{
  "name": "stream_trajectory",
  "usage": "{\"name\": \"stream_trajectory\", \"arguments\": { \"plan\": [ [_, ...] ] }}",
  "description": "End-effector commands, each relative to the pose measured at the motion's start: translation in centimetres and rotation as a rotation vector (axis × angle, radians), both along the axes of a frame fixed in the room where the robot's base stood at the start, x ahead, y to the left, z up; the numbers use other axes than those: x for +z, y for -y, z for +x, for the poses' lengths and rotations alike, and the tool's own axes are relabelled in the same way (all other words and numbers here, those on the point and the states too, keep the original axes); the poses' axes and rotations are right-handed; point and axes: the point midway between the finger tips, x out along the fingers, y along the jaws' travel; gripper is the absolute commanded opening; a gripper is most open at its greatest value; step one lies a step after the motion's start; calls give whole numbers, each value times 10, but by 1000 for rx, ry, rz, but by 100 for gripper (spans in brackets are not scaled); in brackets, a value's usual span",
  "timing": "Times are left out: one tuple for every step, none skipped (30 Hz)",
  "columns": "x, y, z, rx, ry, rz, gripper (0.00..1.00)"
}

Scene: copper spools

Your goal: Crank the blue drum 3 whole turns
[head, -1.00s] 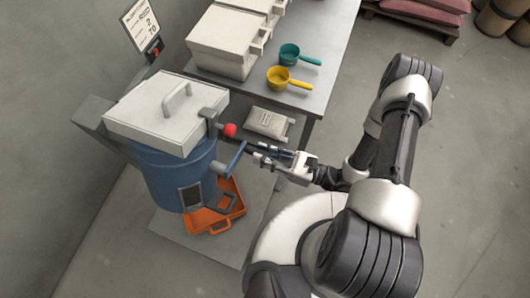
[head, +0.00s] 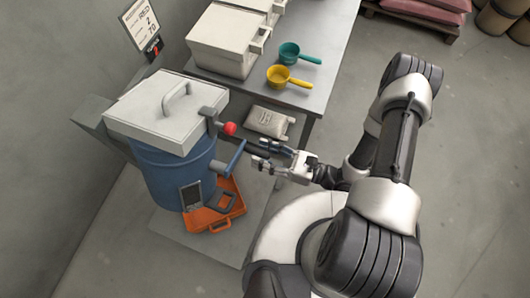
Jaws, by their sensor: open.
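The blue drum (head: 170,178) stands at the left under a pale lid box with a handle on top. Its blue crank arm (head: 232,160) sticks out at the drum's right side, angled up to the right. A dark crank grip (head: 253,148) seems to reach from the arm's upper end towards my gripper. My gripper (head: 263,154) is open at the grip, with its fingers apart on either side of it. I cannot tell whether a finger touches the grip.
A red knob (head: 230,128) sits just above the crank. An orange tray (head: 218,218) lies below the drum. A grey table (head: 310,92) behind holds pale bins, a teal scoop (head: 290,53) and a yellow scoop (head: 279,75). A sack (head: 269,121) lies beneath. A sign (head: 142,26) hangs on the wall.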

Motion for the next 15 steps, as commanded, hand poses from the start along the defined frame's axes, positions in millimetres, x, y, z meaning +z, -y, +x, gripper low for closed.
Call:
{"name": "stream_trajectory", "arguments": {
  "plan": [
    [0, 0, 0, 0, 0, 0, 43],
    [0, 0, 0, 0, 0, 0, 43],
    [0, 0, 0, 0, 0, 0, 43],
    [0, 0, 0, 0, 0, 0, 43],
    [0, 0, 0, 0, 0, 1, 43],
    [0, 1, 0, -1, 0, 1, 43],
    [0, 1, 0, -1, 0, 1, 43],
    [0, 3, 0, -2, 0, 1, 43],
    [0, 5, 0, -4, 0, 0, 43],
    [0, 7, -1, -4, 0, 0, 43],
    [0, 10, -2, -5, 0, 1, 43],
    [0, 14, -3, -7, 0, 1, 43],
    [0, 18, -4, -7, 0, 1, 43],
    [0, 22, -6, -8, 0, 0, 43],
    [0, 29, -8, -8, 0, 0, 43]
  ]
}}
